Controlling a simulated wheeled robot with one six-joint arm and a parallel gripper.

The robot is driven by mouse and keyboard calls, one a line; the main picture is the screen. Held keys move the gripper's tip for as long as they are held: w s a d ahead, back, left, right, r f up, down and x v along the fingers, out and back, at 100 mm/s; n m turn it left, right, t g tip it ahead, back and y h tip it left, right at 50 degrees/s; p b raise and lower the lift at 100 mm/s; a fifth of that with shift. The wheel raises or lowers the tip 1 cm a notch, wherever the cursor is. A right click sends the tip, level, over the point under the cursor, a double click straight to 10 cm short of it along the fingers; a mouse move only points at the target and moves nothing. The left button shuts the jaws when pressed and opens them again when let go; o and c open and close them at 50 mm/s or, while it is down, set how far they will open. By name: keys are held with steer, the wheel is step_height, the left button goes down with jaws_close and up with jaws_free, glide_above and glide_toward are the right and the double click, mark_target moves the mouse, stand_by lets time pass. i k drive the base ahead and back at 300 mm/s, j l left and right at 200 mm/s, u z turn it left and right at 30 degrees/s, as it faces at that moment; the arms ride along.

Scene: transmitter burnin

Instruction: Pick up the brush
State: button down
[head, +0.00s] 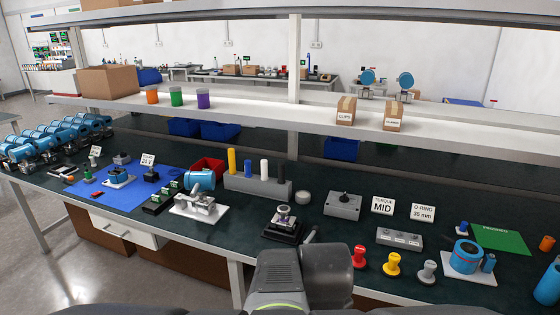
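I cannot make out the brush for certain in the head view. Small items lie at the left end of the bench, among them a small dark and orange piece (69,178), too small to name. My own arm links rise at the bottom middle and cover part of the bench's front edge. My gripper's fingers do not show.
The dark green bench top (330,240) holds a blue mat (125,195), a red bin (208,167), a grey holder with coloured posts (258,185), a black-based fixture (284,225), a grey box (343,205), coloured knobs (392,264) and a green mat (500,238). A shelf (270,110) runs above.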

mark_target(264, 177)
steer(key=i+j, duration=0.3)
steer(key=i, duration=0.15)
steer(key=i+j, duration=0.25)
steer(key=i, duration=0.25)
steer(key=i+j+u, duration=0.1)
steer(key=i+j, duration=0.2)
steer(key=i, duration=0.15)
